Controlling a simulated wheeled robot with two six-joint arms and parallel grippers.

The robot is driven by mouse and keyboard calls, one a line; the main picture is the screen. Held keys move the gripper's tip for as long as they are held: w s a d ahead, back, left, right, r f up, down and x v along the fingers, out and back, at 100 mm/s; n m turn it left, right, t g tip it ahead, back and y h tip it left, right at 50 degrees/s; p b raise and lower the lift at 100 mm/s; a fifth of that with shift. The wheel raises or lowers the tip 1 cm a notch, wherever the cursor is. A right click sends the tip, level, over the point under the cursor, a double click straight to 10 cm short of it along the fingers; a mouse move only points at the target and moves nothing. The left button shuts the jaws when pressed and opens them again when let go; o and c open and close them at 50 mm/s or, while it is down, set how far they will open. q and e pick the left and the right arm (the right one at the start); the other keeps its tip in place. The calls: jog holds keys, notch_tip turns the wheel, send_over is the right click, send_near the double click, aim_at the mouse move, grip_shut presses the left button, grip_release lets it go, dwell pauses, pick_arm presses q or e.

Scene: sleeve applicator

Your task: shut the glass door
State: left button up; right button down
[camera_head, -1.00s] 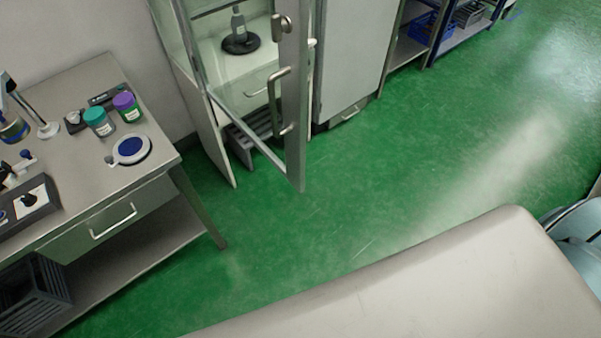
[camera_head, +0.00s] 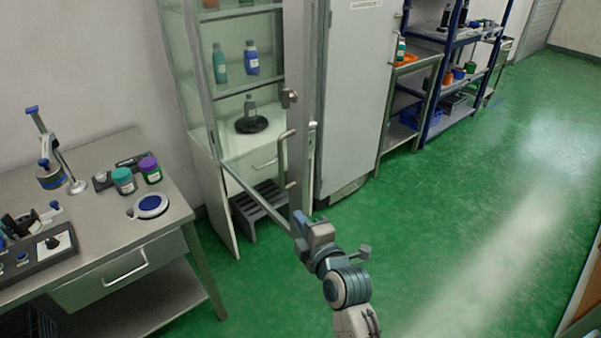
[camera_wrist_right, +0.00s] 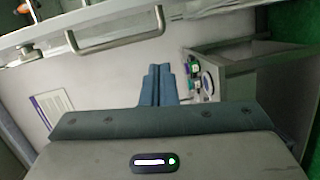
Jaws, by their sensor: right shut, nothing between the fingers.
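The glass door (camera_head: 299,95) of the tall cabinet stands open, swung out into the room and seen nearly edge-on in the head view. Its bar handle (camera_head: 283,160) is on the side facing left. In the right wrist view the door's frame and handle (camera_wrist_right: 115,38) cross the top. My right gripper (camera_head: 298,222) is at the door's lower end in the head view, with its fingers shut and empty. The shut fingers (camera_wrist_right: 158,84) point toward the door area in the wrist view. I cannot tell whether they touch the door. My left gripper is not in view.
The open cabinet (camera_head: 215,130) holds bottles on shelves. A steel workbench (camera_head: 110,215) with jars stands to the left. A grey closed cabinet (camera_head: 350,90) and blue-framed shelving (camera_head: 437,90) stand to the right. The green floor (camera_head: 470,220) is clear on the right.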

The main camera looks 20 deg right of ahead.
aim_at(301, 173)
notch_tip(301, 173, up, 5)
jog(key=s+n+t, duration=0.1)
jog(key=w+d+p, duration=0.1)
jog(key=w+p, duration=0.1)
jog(key=w, duration=0.1)
jog(key=w+d+p, duration=0.1)
jog(key=w+p, duration=0.1)
jog(key=w, duration=0.2)
jog(key=w+d+p, duration=0.1)
jog(key=w+p, duration=0.1)
jog(key=w, duration=0.1)
jog(key=shift+w+d+r, duration=0.15)
jog(key=shift+w+r, duration=0.25)
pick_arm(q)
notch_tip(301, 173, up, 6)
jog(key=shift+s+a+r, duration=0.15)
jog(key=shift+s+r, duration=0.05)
pick_arm(e)
jog(key=shift+w, duration=0.1)
jog(key=shift+f, duration=0.1)
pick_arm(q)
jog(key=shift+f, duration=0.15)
pick_arm(e)
jog(key=shift+d, duration=0.1)
